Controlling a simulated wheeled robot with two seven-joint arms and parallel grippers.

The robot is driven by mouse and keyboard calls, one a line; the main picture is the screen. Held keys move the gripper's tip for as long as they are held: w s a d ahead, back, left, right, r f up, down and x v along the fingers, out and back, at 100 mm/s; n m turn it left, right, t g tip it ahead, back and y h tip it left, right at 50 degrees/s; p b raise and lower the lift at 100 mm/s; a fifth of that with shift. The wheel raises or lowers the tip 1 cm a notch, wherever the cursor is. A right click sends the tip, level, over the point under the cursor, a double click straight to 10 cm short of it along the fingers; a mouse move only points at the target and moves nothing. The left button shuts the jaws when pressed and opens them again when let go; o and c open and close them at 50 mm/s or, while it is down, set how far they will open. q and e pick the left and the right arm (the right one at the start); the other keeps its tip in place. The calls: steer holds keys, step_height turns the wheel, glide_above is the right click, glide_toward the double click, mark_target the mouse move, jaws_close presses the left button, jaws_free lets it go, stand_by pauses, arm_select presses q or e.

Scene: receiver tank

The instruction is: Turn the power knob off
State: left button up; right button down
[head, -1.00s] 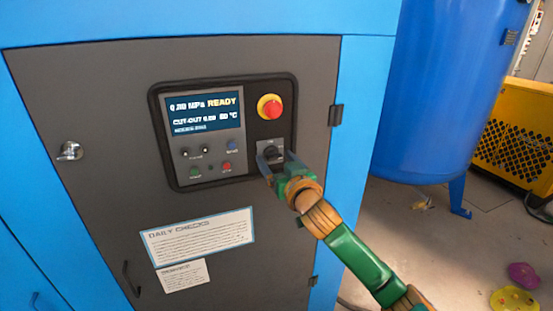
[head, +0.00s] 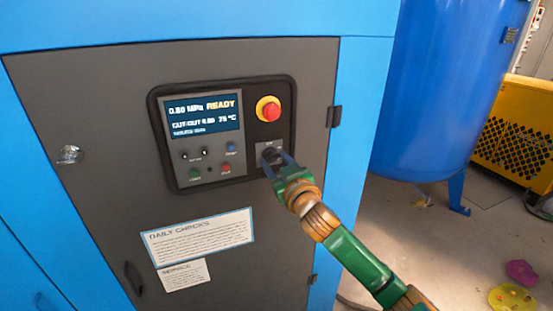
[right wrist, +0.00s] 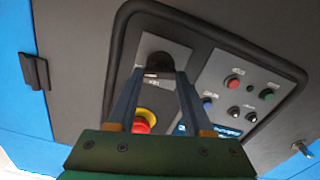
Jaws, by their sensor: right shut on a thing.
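The power knob (head: 269,154) is a black rotary knob on a grey plate at the lower right of the control panel, below the red emergency button (head: 268,109). My right gripper (head: 274,161) is at the knob, its two fingers shut on it. The right wrist view also shows the knob (right wrist: 158,62) between the fingertips (right wrist: 158,80). The fingers partly cover the knob and its plate, so its exact pointer position cannot be read. The panel display (head: 204,116) is lit and reads READY. My left gripper is not in view.
Small buttons (head: 226,168) sit left of the knob. The grey cabinet door (head: 100,120) has a latch (head: 70,154) and paper notices (head: 198,236). A blue tank (head: 435,90) and a yellow grated unit (head: 515,140) stand at right, with open floor between.

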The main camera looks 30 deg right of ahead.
steer(key=n+p, duration=0.2)
steer(key=n, duration=0.2)
steer(key=shift+r+n, duration=0.1)
steer(key=shift+n, duration=0.3)
steer(key=n+p, duration=0.2)
steer(key=n, duration=0.1)
steer(key=shift+a+n, duration=0.1)
steer(key=shift+n, duration=0.2)
steer(key=n+p, duration=0.1)
steer(key=n, duration=0.3)
steer(key=shift+f+p, duration=0.2)
steer(key=shift+p, duration=0.1)
steer(key=shift+f+n+p, duration=0.1)
steer(key=shift+n+p, duration=0.35)
steer(key=shift+n, duration=0.95)
steer(key=shift+c, duration=1.5)
jaws_free()
steer(key=shift+a, duration=0.1)
steer(key=shift+s, duration=0.1)
